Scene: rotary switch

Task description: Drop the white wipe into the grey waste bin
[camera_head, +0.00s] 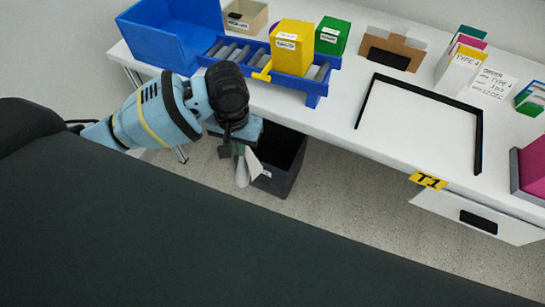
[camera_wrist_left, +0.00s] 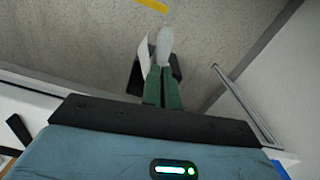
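My left gripper (camera_head: 239,150) points down below the table's front edge, at the left side of the grey waste bin (camera_head: 284,172). Its green fingers are close together and shut on the white wipe (camera_head: 242,174), which hangs in two pale flaps. The left wrist view also shows the fingers (camera_wrist_left: 163,90) and the wipe (camera_wrist_left: 165,45) beyond them. My right gripper is not in view.
The white table (camera_head: 340,120) overhangs the bin's back. On it are a large blue bin (camera_head: 170,30), a blue tray (camera_head: 312,92) with a yellow box (camera_head: 292,48), and a black frame (camera_head: 420,82). A drawer (camera_head: 478,215) is at the right. The floor (camera_head: 340,190) right of the bin is clear.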

